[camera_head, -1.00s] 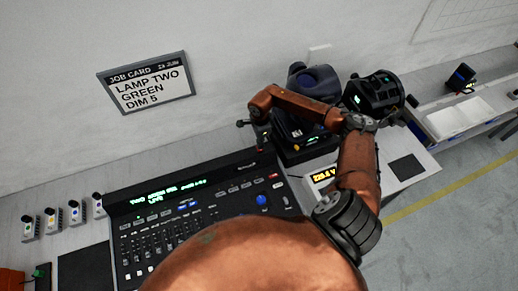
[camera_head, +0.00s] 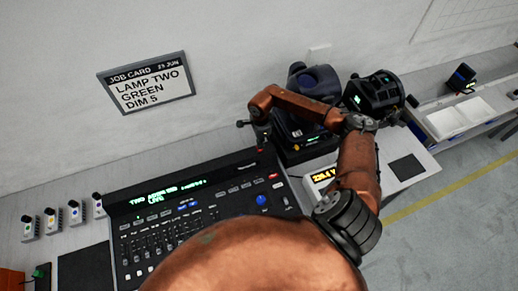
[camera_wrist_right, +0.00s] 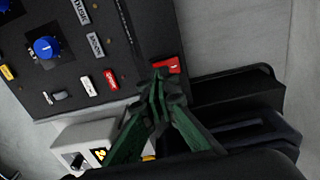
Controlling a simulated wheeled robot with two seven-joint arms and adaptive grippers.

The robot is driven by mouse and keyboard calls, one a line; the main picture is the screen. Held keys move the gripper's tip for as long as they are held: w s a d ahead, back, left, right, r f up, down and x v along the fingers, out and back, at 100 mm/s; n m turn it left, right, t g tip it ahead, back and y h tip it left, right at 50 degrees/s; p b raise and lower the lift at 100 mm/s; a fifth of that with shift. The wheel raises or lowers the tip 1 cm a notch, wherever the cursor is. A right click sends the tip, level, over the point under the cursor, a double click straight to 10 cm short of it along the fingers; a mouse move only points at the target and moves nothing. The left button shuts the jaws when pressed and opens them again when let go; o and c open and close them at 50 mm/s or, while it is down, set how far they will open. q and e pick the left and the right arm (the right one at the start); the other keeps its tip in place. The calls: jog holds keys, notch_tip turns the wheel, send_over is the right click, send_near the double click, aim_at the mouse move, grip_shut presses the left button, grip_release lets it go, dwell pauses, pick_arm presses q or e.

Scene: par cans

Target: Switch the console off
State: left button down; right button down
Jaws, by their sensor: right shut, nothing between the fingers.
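The black console (camera_head: 205,215) lies on the bench, with a lit green display (camera_head: 168,191), several faders and a blue knob (camera_head: 261,200). A red rocker switch (camera_wrist_right: 168,65) sits at the console's top right corner in the right wrist view. My right gripper (camera_wrist_right: 157,80) is shut and empty, its green fingers meeting just beside the switch; I cannot tell whether they touch it. In the head view the right arm reaches over from the right, and its gripper (camera_head: 261,138) points down at that corner. My left gripper is not in view.
A job card (camera_head: 150,83) on the wall reads LAMP TWO GREEN DIM 5. A black lamp (camera_head: 374,94) and dark equipment stand behind the right arm. A pale meter (camera_head: 322,178) with an amber readout is right of the console. Several small labelled items (camera_head: 75,211) stand at left.

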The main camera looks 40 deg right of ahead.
jog(key=shift+f+b, duration=0.9)
jog(key=shift+f, duration=0.2)
dwell(0.4)
jog(key=shift+r, duration=0.15)
jog(key=shift+r+p, duration=0.35)
jog(key=shift+r, duration=0.25)
jog(key=shift+r+p, duration=1.2)
jog(key=shift+r, duration=1.6)
